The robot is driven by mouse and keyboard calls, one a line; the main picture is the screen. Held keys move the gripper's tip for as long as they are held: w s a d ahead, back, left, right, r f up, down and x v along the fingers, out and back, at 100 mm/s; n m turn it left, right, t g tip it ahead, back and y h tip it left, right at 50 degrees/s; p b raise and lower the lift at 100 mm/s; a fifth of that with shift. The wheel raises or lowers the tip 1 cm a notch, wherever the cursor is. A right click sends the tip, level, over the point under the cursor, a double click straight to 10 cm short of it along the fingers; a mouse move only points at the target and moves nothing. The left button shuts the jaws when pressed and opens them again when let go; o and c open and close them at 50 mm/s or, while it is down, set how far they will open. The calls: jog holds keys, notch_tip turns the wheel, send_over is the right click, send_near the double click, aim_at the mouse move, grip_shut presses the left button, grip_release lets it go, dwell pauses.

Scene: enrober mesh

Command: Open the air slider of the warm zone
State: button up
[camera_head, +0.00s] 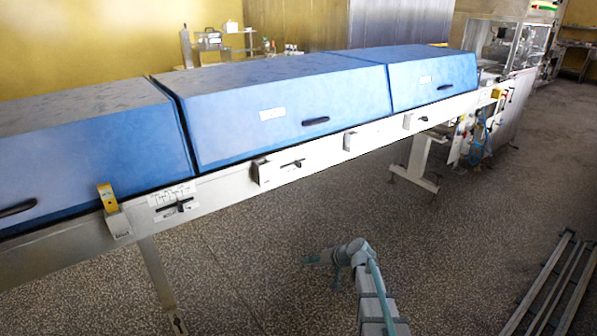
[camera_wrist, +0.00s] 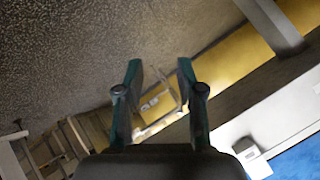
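The long machine has a pale side rail (camera_head: 230,190) carrying several dark slider handles. The left slider (camera_head: 178,207) sits below a white scale plate with markings. Another slider (camera_head: 293,164) is at the middle of the rail, and a further one (camera_head: 418,120) is toward the right. Their labels are too small to read, so I cannot tell which is the warm zone's. My gripper (camera_wrist: 157,70) is open and empty, its two fingers apart in the wrist view. In the head view my gripper (camera_head: 318,260) is above the floor, in front of the rail and apart from it.
Blue hoods (camera_head: 285,95) with dark handles cover the machine above the rail. A yellow-topped box (camera_head: 108,198) is fixed to the rail at left. Machine legs (camera_head: 160,285) stand below. Metal rails (camera_head: 545,290) lie at the right. The floor between is clear.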

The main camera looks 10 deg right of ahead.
jog(key=w+d+r+n+t+y, duration=0.1)
jog(key=w+r+t, duration=0.2)
jog(key=w+r, duration=0.5)
jog(key=w+d+r+n+t+y, duration=0.1)
jog(key=w+d+r+t, duration=0.3)
jog(key=r, duration=0.7)
jog(key=n+t+h, duration=0.1)
jog(key=n+t, duration=0.1)
jog(key=n, duration=0.1)
send_near(301, 165)
jog(key=p+x, duration=0.2)
jog(key=x, duration=0.8)
jog(key=shift+d+f, duration=0.1)
grip_shut()
